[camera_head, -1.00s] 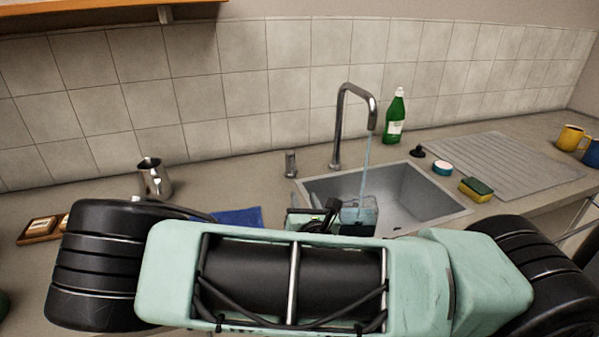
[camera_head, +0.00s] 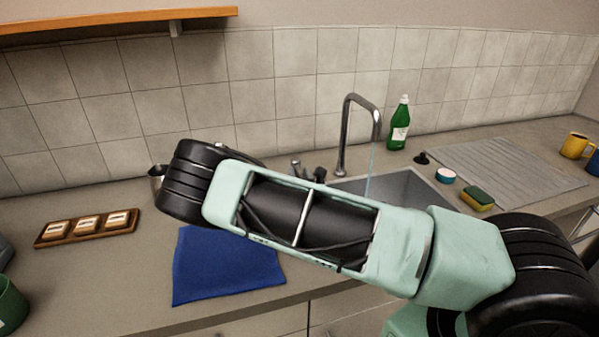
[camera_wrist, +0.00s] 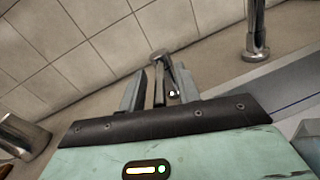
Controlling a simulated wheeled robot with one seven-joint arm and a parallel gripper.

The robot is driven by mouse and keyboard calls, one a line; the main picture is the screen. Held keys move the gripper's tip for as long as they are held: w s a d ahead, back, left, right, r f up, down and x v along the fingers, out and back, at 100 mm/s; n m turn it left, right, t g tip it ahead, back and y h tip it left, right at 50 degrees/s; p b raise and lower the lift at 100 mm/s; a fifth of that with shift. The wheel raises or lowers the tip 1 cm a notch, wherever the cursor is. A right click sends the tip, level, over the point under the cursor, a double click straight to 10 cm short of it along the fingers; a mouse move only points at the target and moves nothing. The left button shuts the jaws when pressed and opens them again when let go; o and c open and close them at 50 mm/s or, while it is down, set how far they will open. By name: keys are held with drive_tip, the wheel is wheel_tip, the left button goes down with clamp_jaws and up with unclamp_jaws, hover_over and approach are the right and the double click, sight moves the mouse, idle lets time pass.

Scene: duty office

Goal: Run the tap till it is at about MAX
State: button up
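The chrome tap (camera_head: 345,130) stands behind the sink (camera_head: 405,187), and a thin stream of water (camera_head: 371,165) falls from its spout. The clear container in the sink is hidden behind my arm now, so its level and MAX mark cannot be seen. The tap's lever post (camera_head: 295,167) stands left of the spout. In the wrist view the lever (camera_wrist: 160,62) lies between the fingers of my gripper (camera_wrist: 160,88), which are apart with narrow gaps beside it. I cannot tell whether they touch it. The tap's base also shows in the wrist view (camera_wrist: 256,35).
A blue cloth (camera_head: 225,268) lies at the front edge. A wooden tray (camera_head: 60,238) with several labelled blocks and a metal jug (camera_head: 156,177) are to the left. A green bottle (camera_head: 398,128), sponge (camera_head: 477,199) and drainboard (camera_head: 510,170) are to the right.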

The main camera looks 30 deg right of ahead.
drive_tip(key=shift+w, duration=0.1)
clamp_jaws()
drive_tip(key=shift+d+f+n+t+y+b, duration=0.15)
drive_tip(key=shift+d+n+t+y+b, duration=0.15)
drive_tip(key=shift+d+n+y+b, duration=0.25)
drive_tip(key=shift+s+n+y, duration=0.2)
drive_tip(key=shift+n+y, duration=0.05)
drive_tip(key=shift+y, duration=0.6)
unclamp_jaws()
